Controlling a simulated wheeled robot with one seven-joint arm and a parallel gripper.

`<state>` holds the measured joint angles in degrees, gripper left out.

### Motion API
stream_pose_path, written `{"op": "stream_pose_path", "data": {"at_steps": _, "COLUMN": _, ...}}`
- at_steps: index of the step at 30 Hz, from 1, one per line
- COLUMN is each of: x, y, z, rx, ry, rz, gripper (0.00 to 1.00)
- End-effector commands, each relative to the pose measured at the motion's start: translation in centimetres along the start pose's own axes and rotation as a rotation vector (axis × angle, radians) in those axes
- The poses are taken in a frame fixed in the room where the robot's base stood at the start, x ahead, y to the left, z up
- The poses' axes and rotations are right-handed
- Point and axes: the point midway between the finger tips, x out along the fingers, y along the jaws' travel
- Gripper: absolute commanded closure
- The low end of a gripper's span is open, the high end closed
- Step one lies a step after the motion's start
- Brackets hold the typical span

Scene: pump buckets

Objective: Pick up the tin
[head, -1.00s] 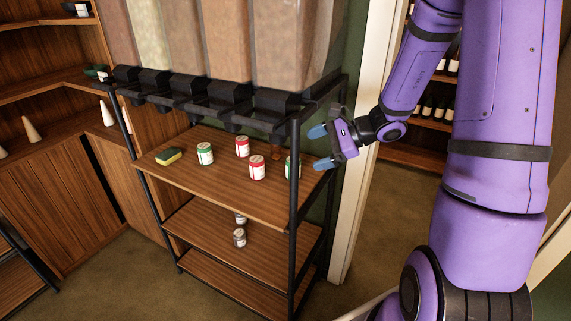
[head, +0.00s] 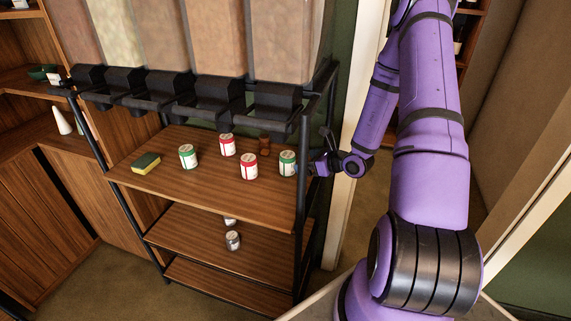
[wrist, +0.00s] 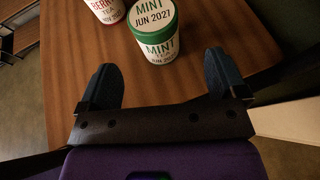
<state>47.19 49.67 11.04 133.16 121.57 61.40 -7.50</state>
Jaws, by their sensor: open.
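A white tin with a green lid (head: 287,163) stands upright near the right end of the wooden shelf. In the wrist view this tin (wrist: 155,32) reads "MINT TEA JUN 2021" and stands just ahead of my fingers, roughly centred between them. My gripper (wrist: 162,72) is open and empty, its blue fingers spread, not around the tin. In the head view my gripper (head: 308,168) is at the shelf's right edge, partly hidden by the black post. A red-lidded "BERRY TEA" tin (wrist: 106,8) is left of the mint tin. Other tins are red-lidded (head: 249,166), red-lidded (head: 227,145) and green-lidded (head: 188,156).
A yellow-green sponge (head: 146,163) lies at the shelf's left, and a brown jar (head: 264,145) stands behind the tins. Black dispensers (head: 205,105) hang above. The rack's black post (head: 301,190) is beside my gripper. Small jars (head: 233,240) stand on the shelf below.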

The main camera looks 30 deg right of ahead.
Motion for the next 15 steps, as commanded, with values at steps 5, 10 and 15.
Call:
{"op": "stream_pose_path", "data": {"at_steps": 5, "x": 2.7, "y": 0.1, "z": 0.0, "rx": -0.001, "ry": -0.001, "rz": 0.004, "gripper": 0.1}}
{"op": "stream_pose_path", "data": {"at_steps": 10, "x": 3.8, "y": 0.1, "z": 0.0, "rx": 0.0, "ry": 0.001, "rz": 0.002, "gripper": 0.1}}
{"op": "stream_pose_path", "data": {"at_steps": 15, "x": 5.5, "y": 0.4, "z": 0.0, "rx": 0.0, "ry": -0.001, "rz": 0.004, "gripper": 0.1}}
